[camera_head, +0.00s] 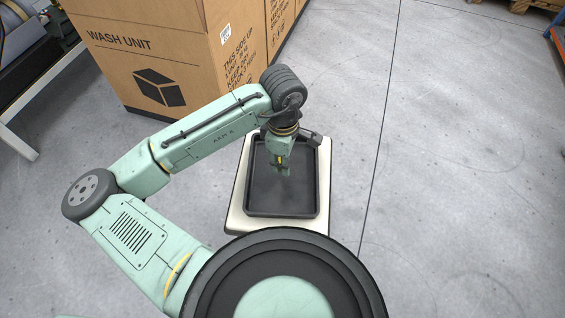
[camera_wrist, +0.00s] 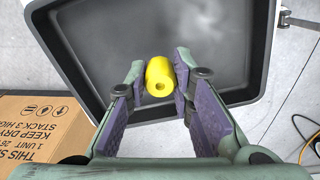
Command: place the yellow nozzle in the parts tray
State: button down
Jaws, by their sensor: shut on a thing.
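The yellow nozzle (camera_wrist: 160,79) is a short cylinder with a hole in its near end. My gripper (camera_wrist: 160,80) is shut on it, with one fingertip on each side, in the wrist view. In the head view my gripper (camera_head: 281,168) points down over the dark parts tray (camera_head: 250,205), and only a sliver of yellow shows between its fingers. The tray (camera_wrist: 85,75) fills the background behind the nozzle in the wrist view. Its visible floor looks empty. I cannot tell the exact height of the nozzle above the floor.
The tray rests on a pale stand (camera_head: 237,212). A large cardboard box (camera_head: 165,60) marked "WASH UNIT" stands behind and left of the tray. Open grey floor (camera_head: 460,180) lies to the right. A yellow and black cable (camera_wrist: 308,142) shows at the right in the wrist view.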

jog(key=shift+f, duration=0.95)
jog(key=shift+f, duration=0.15)
jog(key=c, duration=1.4)
grip_release()
